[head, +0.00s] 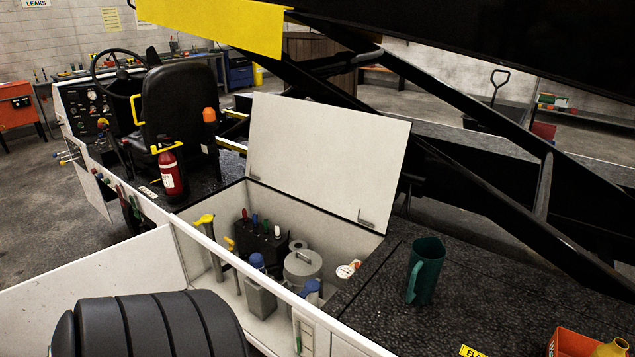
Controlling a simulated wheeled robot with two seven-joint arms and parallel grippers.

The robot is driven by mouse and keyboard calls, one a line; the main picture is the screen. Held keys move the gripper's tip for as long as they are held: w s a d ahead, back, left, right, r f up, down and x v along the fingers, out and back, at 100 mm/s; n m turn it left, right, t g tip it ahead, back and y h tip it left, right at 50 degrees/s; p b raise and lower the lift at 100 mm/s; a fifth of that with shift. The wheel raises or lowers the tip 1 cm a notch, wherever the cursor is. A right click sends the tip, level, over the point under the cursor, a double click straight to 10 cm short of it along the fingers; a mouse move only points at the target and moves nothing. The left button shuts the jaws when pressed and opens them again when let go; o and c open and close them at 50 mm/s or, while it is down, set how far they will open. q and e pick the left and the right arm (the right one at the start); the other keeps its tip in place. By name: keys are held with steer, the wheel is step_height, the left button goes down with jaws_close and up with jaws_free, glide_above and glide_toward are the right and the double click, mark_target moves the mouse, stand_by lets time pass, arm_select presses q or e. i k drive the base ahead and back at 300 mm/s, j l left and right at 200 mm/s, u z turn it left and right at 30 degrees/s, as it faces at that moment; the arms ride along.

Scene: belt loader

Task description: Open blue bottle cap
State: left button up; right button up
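Two blue caps show inside the open compartment. One blue cap (257,261) sits on top of a grey, box-shaped container (260,298) near the middle of the compartment. The other blue cap (310,287) is further right, close to the near wall, which hides most of what is under it. I cannot tell which of the two is the bottle's cap. Both look seated in place. Neither of my grippers is in view.
The compartment's white lid (330,155) stands open behind it. A battery (262,240), a round metal canister (303,268) and a yellow-handled dipstick (205,220) crowd the inside. A green jug (425,270) stands on the black deck at right. A black ribbed shape (150,328) fills the lower left.

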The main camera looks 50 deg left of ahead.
mark_target(312, 286)
steer(key=u, duration=1.75)
steer(key=k, duration=0.5)
